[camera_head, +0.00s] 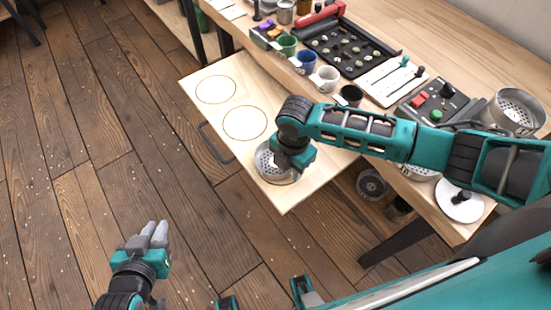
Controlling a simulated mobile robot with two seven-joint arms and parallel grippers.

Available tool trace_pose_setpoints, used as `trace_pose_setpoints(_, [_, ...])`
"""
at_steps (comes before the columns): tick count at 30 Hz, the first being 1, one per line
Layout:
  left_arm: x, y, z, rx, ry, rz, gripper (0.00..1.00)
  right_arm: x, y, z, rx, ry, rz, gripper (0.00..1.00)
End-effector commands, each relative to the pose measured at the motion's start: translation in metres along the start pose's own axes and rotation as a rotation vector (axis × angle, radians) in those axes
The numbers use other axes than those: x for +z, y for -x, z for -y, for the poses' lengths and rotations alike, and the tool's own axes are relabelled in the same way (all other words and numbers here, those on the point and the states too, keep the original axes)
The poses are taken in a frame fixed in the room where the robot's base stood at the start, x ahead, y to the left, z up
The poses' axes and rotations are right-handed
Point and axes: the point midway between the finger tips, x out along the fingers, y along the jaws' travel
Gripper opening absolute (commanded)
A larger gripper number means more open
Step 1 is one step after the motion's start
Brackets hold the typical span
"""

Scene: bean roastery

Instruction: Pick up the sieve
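A round metal sieve (264,160) sits at the near end of the pulled-out wooden board (205,125), partly hidden by my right gripper. My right gripper (288,172) points down right over the sieve's rim; its fingertips are hidden, so I cannot tell whether it grips the rim. My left gripper (152,234) is low at the left above the floor, apart from the board. Its grey fingers lie close together and the gap is unclear; I see nothing held in it. Another perforated metal vessel (514,108) stands at the right on the table.
The board has two empty ring outlines and a dark handle (214,143). Wooden floor lies open at the left.

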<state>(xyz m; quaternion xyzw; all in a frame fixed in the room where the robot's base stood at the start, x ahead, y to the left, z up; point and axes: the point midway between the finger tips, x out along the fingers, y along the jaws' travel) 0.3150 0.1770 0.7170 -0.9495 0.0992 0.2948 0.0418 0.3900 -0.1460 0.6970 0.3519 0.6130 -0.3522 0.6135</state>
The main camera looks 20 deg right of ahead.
Motion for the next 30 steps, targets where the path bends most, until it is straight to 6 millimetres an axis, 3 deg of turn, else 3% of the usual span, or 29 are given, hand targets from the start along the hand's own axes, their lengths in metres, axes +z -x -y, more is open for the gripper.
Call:
trace_pose_setpoints(13, [-0.0001,0.0001,0.0001,0.000,0.001,0.000,0.17,-0.0001,0.0006,-0.0002,0.000,0.000,0.000,0.00])
trace_pose_setpoints(30, [-0.0008,0.0009,0.0003,-0.001,0.001,0.000,0.17,-0.0002,0.0045,-0.0005,0.002,0.000,-0.001,0.00])
